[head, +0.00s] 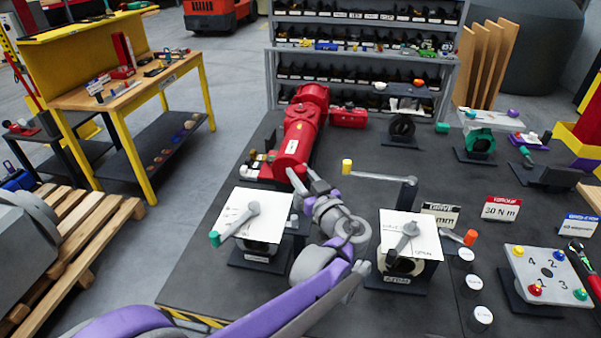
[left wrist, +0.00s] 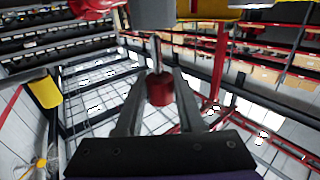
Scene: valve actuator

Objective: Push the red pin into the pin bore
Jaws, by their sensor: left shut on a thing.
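My left gripper (head: 313,184) reaches from the bottom of the head view to the near end of the red actuator (head: 300,135). In the left wrist view its fingers (left wrist: 158,80) are shut on the red pin (left wrist: 160,92), whose red end shows between them. A grey cylindrical part (left wrist: 154,13) is close beyond the fingertips in that view. The pin is hidden by the gripper in the head view. I cannot make out the pin bore, nor tell whether the pin is in it. My right gripper is not in view.
Two white-topped valves stand on the dark bench, left (head: 252,212) and right (head: 408,232) of my left arm. A crank with a yellow knob (head: 347,167) rises right of the gripper. A numbered plate (head: 546,272) is at the right. Shelves (head: 365,60) stand behind.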

